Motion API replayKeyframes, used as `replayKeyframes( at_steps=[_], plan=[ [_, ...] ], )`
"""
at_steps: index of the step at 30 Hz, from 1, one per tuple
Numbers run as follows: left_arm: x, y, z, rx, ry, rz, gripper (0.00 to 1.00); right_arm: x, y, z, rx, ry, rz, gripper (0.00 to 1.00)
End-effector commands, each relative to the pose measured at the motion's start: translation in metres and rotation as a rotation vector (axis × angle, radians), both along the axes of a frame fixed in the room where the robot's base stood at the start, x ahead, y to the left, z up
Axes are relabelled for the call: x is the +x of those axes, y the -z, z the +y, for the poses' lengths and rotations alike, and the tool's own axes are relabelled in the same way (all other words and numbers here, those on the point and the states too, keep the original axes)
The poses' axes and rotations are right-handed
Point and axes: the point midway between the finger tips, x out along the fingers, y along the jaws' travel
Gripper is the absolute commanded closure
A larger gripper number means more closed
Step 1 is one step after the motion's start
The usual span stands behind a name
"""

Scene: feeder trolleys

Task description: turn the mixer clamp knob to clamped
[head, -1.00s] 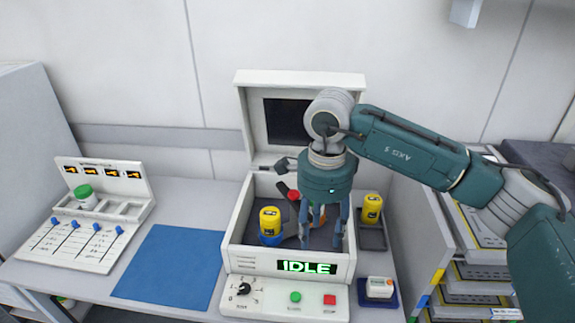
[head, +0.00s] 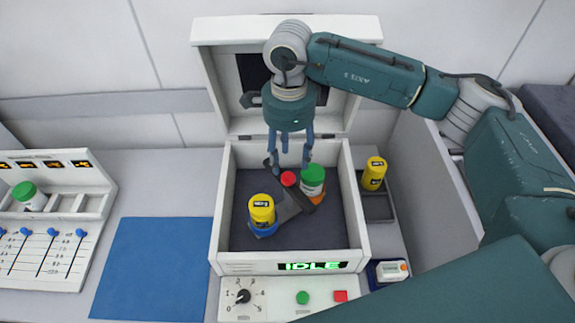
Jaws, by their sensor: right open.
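The mixer (head: 222,200) stands with its lid (head: 222,75) open. Inside, a red knob (head: 288,178) sits in the middle of a dark rotor (head: 292,207). The rotor carries a yellow-capped jar (head: 261,208) in a blue cup at its left end and a green-capped jar (head: 312,178) in an orange cup at its right end. My right gripper (head: 289,160) points down with open fingers, just above or behind the red knob; I cannot tell if it touches. The knob's exact turn is unclear. My left gripper is not in view.
The mixer's display (head: 312,266) reads IDLE. Its front panel has a dial (head: 243,296), a green button (head: 302,297) and a red button (head: 340,296). Another yellow jar (head: 374,172) stands in a tray at right. A blue mat (head: 150,265) lies clear at left.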

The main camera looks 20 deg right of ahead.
Motion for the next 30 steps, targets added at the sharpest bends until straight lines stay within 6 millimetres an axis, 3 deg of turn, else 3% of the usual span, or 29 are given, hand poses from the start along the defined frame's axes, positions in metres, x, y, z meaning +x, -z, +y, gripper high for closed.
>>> replayKeyframes(
  at_steps=[3, 10, 22, 23, 30],
  plan=[
    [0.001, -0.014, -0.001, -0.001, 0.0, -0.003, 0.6, -0.001, 0.021, -0.001, -0.002, 0.001, 0.005, 0.52],
    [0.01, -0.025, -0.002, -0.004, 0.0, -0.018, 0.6, 0.0, 0.055, 0.0, -0.001, 0.001, 0.002, 0.52],
    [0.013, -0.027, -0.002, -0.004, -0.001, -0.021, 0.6, 0.0, 0.066, 0.0, -0.001, -0.001, -0.001, 0.52],
    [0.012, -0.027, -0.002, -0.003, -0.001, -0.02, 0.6, 0.0, 0.066, 0.0, -0.001, -0.001, -0.001, 0.54],
    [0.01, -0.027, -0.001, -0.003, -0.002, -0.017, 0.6, 0.0, 0.066, 0.0, -0.001, 0.0, -0.001, 1.0]
  ],
)
